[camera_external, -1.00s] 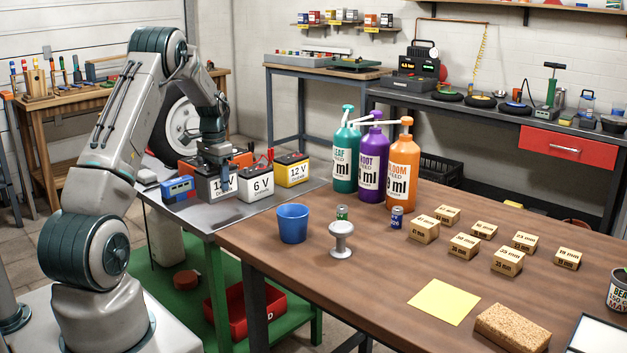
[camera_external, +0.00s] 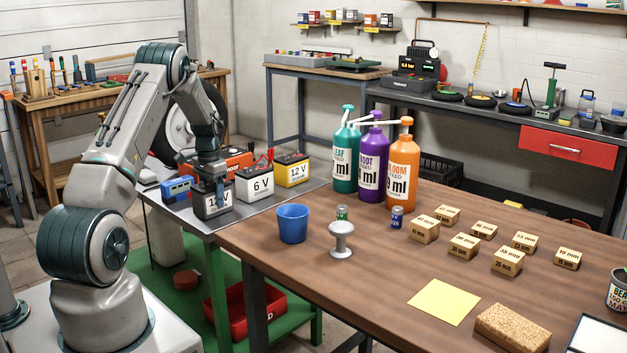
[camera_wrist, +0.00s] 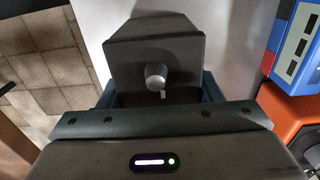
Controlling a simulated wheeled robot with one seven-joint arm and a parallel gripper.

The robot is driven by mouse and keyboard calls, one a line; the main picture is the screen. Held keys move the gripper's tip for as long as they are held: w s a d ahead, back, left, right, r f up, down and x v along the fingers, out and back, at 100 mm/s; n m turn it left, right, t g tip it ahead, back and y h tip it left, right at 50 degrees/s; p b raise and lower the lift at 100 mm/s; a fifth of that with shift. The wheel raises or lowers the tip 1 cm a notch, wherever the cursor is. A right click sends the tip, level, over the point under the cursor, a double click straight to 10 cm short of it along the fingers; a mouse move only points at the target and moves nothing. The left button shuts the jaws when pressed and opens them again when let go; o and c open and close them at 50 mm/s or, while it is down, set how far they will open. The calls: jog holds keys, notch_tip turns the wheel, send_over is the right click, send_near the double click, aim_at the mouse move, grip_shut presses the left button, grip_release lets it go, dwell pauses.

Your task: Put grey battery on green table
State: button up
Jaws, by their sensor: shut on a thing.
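The grey battery (camera_external: 216,203), with a white 12 V label, is between the fingers of my gripper (camera_external: 211,187), upright by the front edge of the grey metal table. Whether it touches that tabletop cannot be told. In the wrist view the battery (camera_wrist: 155,62) is a dark grey block with a round terminal, held between the fingers of my gripper (camera_wrist: 155,88). The green table (camera_external: 170,302) is low, below the metal table, and partly hidden by my arm and table legs.
A blue device (camera_external: 176,189), a white 6 V battery (camera_external: 254,184), a yellow 12 V battery (camera_external: 292,171) and an orange box (camera_external: 237,157) stand close by. A red bin (camera_external: 262,310) and a reddish round piece (camera_external: 186,280) are on the green table. A blue cup (camera_external: 293,224) stands on the wooden table.

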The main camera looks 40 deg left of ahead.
jog(key=shift+f, duration=0.1)
jog(key=o, duration=1.8)
jog(key=shift+c, duration=0.2)
